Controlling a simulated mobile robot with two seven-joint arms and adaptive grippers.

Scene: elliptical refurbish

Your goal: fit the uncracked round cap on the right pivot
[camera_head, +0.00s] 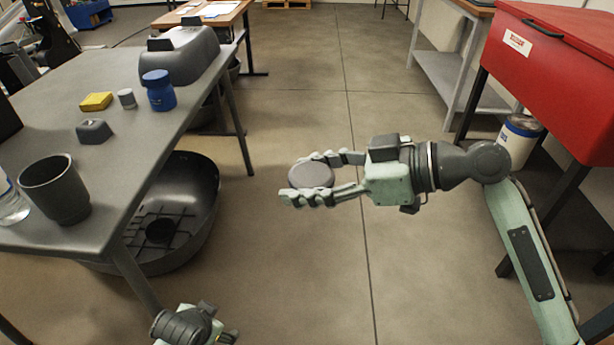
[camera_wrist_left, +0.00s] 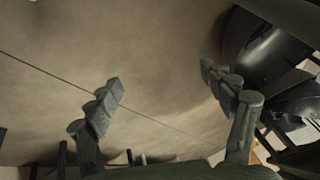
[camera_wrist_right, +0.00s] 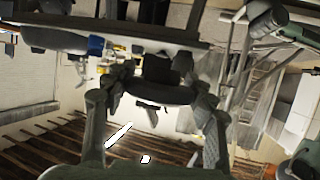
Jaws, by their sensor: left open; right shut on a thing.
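A dark grey round cap (camera_head: 311,175) sits between the fingers of my right gripper (camera_head: 295,179), which is shut on it. The cap is held over open floor, to the right of the table. It shows as a dark disc in the right wrist view (camera_wrist_right: 160,90). I see no crack on its visible face, but it is too small to be sure. My left gripper (camera_head: 224,326) is low at the bottom edge of the head view, partly cut off. In the left wrist view (camera_wrist_left: 161,78) its fingers are apart and empty. I cannot make out the right pivot.
A grey table (camera_head: 95,165) at left carries a dark cup (camera_head: 55,190), a blue jar (camera_head: 158,92), a yellow block (camera_head: 96,102) and a grey housing (camera_head: 182,55). A large dark bowl-like shell (camera_head: 195,215) is beneath. A red cabinet (camera_head: 560,70) stands at right. The middle floor is clear.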

